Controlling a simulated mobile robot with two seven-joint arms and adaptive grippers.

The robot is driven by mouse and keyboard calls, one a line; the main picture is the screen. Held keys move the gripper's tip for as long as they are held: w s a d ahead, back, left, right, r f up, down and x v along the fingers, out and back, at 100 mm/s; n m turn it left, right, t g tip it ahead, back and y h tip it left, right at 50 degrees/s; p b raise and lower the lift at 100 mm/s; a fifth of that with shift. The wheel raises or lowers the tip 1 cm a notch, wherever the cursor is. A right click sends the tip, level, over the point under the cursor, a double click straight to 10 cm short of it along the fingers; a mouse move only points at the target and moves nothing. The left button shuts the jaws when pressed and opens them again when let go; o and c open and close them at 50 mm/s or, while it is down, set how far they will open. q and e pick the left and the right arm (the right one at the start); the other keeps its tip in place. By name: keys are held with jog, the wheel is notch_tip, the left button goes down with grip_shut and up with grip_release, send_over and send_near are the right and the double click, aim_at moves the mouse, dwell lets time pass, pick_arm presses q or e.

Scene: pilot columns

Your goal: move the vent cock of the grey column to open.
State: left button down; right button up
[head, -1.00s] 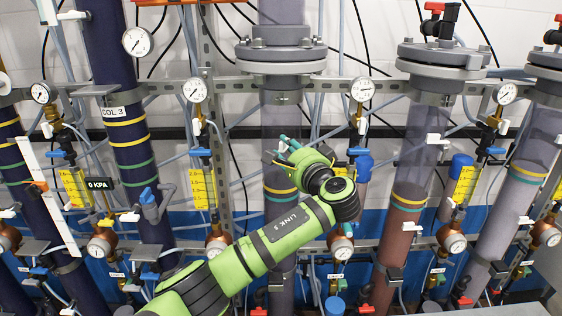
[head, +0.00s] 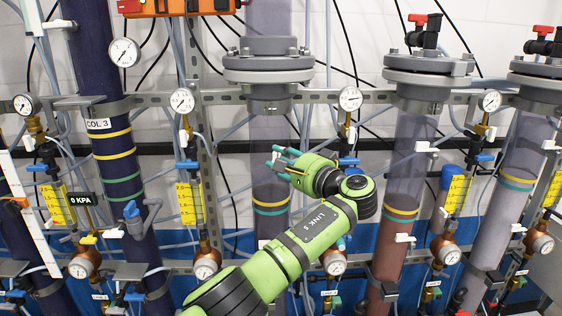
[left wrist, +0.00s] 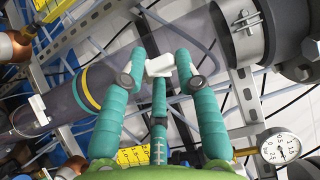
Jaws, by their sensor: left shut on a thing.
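The grey column (head: 270,130) stands upright in the middle of the head view, with a bolted grey flange above and yellow and teal bands below. My left gripper (head: 280,158) is in front of it. In the left wrist view its teal fingers (left wrist: 162,70) are closed around a small white cock handle (left wrist: 158,66) beside the column (left wrist: 60,108). The fingers hide this handle in the head view. I cannot tell the cock's position from its markings. My right gripper is not in view.
A pressure gauge (head: 350,98) is right of the grey column, on a metal rail. A red-brown filled column (head: 390,245) stands further right and a dark column (head: 115,155) at left. Blue-handled valves, yellow scales and hoses crowd the space between columns.

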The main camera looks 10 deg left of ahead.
pick_arm(q)
jog(key=shift+r, duration=0.55)
jog(key=c, duration=1.1)
grip_release()
jog(key=shift+w, duration=0.15)
jog(key=shift+o, duration=0.2)
jog(key=shift+w+f, duration=0.15)
jog(key=shift+f, duration=0.1)
jog(key=shift+s, duration=0.25)
jog(key=v, duration=1.2)
